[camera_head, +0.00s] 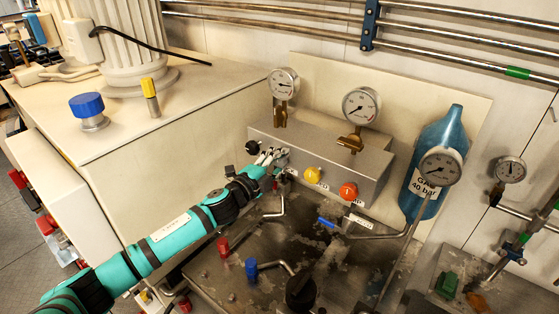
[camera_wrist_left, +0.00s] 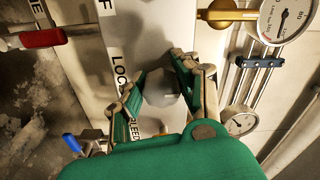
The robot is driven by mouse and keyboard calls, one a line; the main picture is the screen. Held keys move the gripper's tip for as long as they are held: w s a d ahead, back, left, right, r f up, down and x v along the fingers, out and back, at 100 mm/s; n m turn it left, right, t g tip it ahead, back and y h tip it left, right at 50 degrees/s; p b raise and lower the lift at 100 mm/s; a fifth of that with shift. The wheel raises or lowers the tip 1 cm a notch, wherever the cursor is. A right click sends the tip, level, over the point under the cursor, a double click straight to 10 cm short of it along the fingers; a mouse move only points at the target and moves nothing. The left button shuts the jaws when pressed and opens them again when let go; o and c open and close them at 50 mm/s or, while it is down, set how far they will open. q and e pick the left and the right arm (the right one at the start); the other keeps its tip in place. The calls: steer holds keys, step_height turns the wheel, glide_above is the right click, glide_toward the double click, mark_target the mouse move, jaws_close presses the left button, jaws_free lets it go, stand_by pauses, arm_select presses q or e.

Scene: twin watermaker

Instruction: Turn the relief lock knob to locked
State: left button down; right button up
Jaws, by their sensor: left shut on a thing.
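My left gripper (camera_head: 272,157) reaches from the left to the front face of the grey metal panel box (camera_head: 330,160). In the left wrist view its green, pad-tipped fingers (camera_wrist_left: 160,78) are shut on a grey rounded knob (camera_wrist_left: 160,90), one finger on each side. A partly covered label beginning "LOC" (camera_wrist_left: 121,82) lies beside the fingers, and a "BLEED" label (camera_wrist_left: 136,133) is below it. In the head view the gripper mostly hides the held knob. Its pointer and exact setting cannot be read. My right gripper is not in view.
A black knob (camera_head: 252,148) is left of the gripper; a yellow knob (camera_head: 313,174) and an orange knob (camera_head: 348,191) are to its right. Gauges (camera_head: 283,82) stand above the box. Pipes and a blue-handled valve (camera_head: 327,223) lie below. A blue cylinder (camera_head: 440,140) stands right.

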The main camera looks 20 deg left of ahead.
arm_select(q)
steer(key=c, duration=0.9)
jaws_free()
steer(key=shift+s, duration=0.1)
steer(key=v, duration=1.2)
